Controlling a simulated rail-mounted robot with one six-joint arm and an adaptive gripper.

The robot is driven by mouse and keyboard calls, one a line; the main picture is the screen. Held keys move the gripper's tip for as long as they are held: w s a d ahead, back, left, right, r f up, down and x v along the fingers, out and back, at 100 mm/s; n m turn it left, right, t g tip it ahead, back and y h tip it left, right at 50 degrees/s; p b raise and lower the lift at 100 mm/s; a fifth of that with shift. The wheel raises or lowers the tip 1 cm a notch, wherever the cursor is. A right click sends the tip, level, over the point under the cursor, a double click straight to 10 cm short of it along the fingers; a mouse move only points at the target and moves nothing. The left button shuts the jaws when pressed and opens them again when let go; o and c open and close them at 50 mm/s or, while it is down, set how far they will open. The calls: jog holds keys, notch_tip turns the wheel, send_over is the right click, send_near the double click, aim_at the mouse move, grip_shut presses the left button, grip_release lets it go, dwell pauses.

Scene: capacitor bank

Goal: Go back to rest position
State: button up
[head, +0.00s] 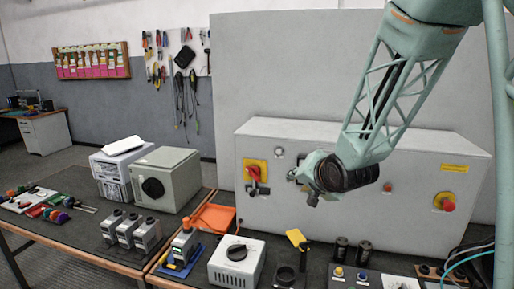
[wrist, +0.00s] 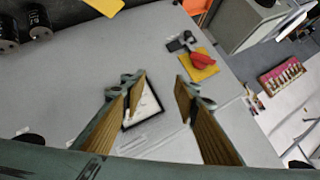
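My gripper (head: 303,186) hangs in front of the large light-grey cabinet (head: 262,133), beside the red rotary switch (head: 254,174) on its yellow plate. In the wrist view my gripper (wrist: 160,84) has its two fingers spread apart with nothing between them. The wrist view also shows the red switch handle (wrist: 201,62) beyond the right finger, apart from it. A black-framed pale panel (wrist: 146,108) lies beyond the gap between the fingers. In the head view the gripper covers the middle of the cabinet front, and the fingertips are small there.
Below stands a bench with a white box with a dial (head: 236,262), a yellow-topped tool (head: 297,239), black cylinders (head: 341,249), an orange tray (head: 214,217) and a grey-green box (head: 166,177). A red button (head: 445,202) sits at the cabinet's right. Space above the bench items is open.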

jog(key=s+d+r+n+g+h, duration=0.1)
jog(key=s+d+r, duration=0.15)
jog(key=s, duration=0.55)
jog(key=s+d+r+n+g+h, duration=0.1)
jog(key=s+d+r, duration=0.15)
jog(key=s, duration=0.45)
jog(key=s+d+r+n+g, duration=0.1)
jog(key=s+d+r, duration=0.15)
jog(key=s, duration=0.55)
jog(key=s+r+n+g, duration=0.2)
jog(key=s+n+g, duration=0.1)
jog(key=s, duration=2.7)
jog(key=shift+a+r+g, duration=0.15)
jog(key=shift+a+g, duration=0.25)
jog(key=shift+g, duration=0.2)
jog(key=shift+c, duration=0.7)
